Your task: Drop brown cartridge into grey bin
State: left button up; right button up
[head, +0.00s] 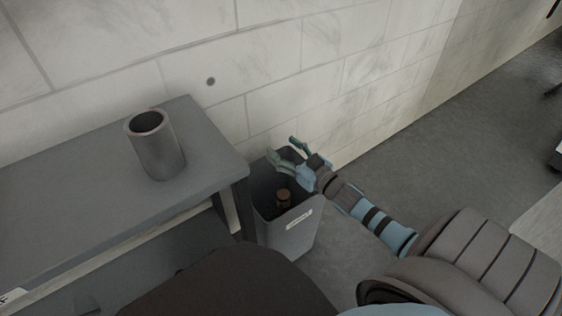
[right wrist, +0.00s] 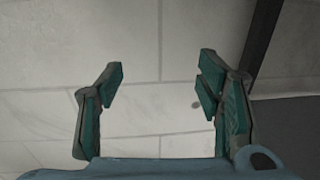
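The grey bin (head: 292,240) stands on the floor beside the right end of the bench, with a pale label on its front. A small brown cartridge (head: 283,197) shows inside the bin, below the rim. My right gripper (head: 283,150) is above the back of the bin, apart from the cartridge. My left gripper is not in view.
A grey bench (head: 60,215) fills the left side, with a hollow grey cylinder (head: 160,155) standing on it. The tiled wall (head: 200,65) rises close behind bench and bin. Open floor (head: 450,135) lies to the right.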

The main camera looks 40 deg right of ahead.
jog(key=s+d, duration=0.1)
jog(key=s, duration=1.1)
